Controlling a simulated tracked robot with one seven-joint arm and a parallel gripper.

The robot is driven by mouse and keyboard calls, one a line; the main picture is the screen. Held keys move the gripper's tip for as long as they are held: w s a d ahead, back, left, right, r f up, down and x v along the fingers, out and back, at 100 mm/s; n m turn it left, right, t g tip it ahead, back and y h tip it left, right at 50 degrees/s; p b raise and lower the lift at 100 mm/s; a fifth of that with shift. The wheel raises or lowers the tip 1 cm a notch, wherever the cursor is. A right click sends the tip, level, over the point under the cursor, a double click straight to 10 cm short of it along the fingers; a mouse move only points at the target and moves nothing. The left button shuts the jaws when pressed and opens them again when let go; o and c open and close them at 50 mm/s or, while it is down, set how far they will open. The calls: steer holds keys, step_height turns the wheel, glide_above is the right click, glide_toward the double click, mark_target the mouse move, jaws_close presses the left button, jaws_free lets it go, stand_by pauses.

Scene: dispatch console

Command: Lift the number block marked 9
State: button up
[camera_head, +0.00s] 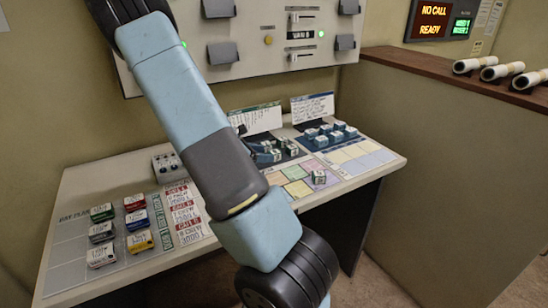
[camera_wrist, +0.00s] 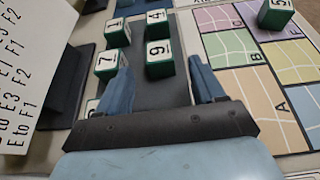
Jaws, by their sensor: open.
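The number block marked 9 (camera_wrist: 159,58) is white on top with green sides. It stands on a dark tray (camera_wrist: 160,93) in the wrist view. My gripper (camera_wrist: 160,75) is open, with one blue finger on each side of the space below the 9 block in the picture. The fingers hold nothing, and I cannot tell how high they are above the tray. Block 4 (camera_wrist: 155,20) is just beyond the 9, block 1 (camera_wrist: 117,32) and block 7 (camera_wrist: 108,63) are to its left. In the head view my arm hides much of the tray area, and the 9 cannot be told apart.
Block 5 (camera_wrist: 276,12) stands on the coloured map (camera_wrist: 230,60) at right. Another block (camera_wrist: 92,106) is partly hidden by the left finger. A printed card (camera_wrist: 30,60) stands at left. Coloured blocks (camera_head: 103,212) sit at the console's left; the upright panel (camera_head: 250,45) rises behind.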

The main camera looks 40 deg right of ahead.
mark_target(274, 152)
steer(key=shift+x, duration=2.75)
steer(key=c, duration=1)
steer(key=shift+r, duration=0.1)
steer(key=shift+c, duration=0.2)
